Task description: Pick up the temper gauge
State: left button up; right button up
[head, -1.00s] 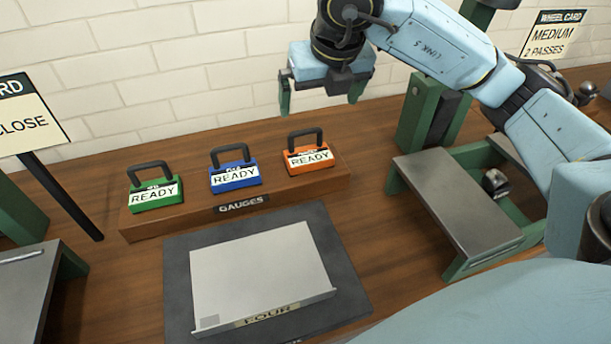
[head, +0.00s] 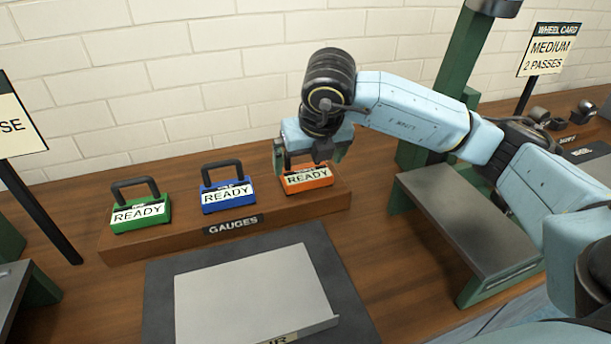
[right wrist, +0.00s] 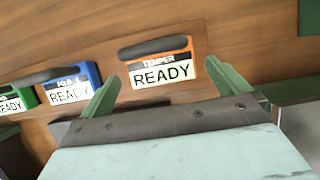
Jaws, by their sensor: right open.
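The temper gauge (head: 306,179) is the orange block with a READY label, at the right end of the wooden gauge stand. In the right wrist view the temper gauge (right wrist: 161,67) reads TEMPER and its dark handle shows along its upper left. My right gripper (head: 308,163) is right over it in the head view and hides its handle there. In the right wrist view the open fingers of my right gripper (right wrist: 169,88) stand to either side of the gauge's near side, with nothing between them that I can see gripped. My left gripper is not in view.
A blue gauge (head: 228,192) and a green gauge (head: 140,212) stand to the left on the same stand (head: 180,236). A grey plate (head: 250,295) lies on a dark mat in front. A green-framed metal bench (head: 465,220) is at the right.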

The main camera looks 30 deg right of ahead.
aim_at(306, 172)
jog(key=b+x, duration=0.1)
jog(key=x, duration=0.3)
jog(key=shift+a+f, duration=0.1)
jog(key=shift+f, duration=0.1)
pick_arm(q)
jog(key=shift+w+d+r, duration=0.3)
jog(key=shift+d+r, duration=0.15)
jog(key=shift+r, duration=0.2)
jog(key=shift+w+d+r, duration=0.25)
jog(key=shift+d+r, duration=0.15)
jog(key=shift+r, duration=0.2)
pick_arm(e)
jog(key=shift+c, duration=0.4)
jog(key=c, duration=0.7)
jog(key=shift+r, duration=0.1)
jog(key=shift+c, duration=0.4)
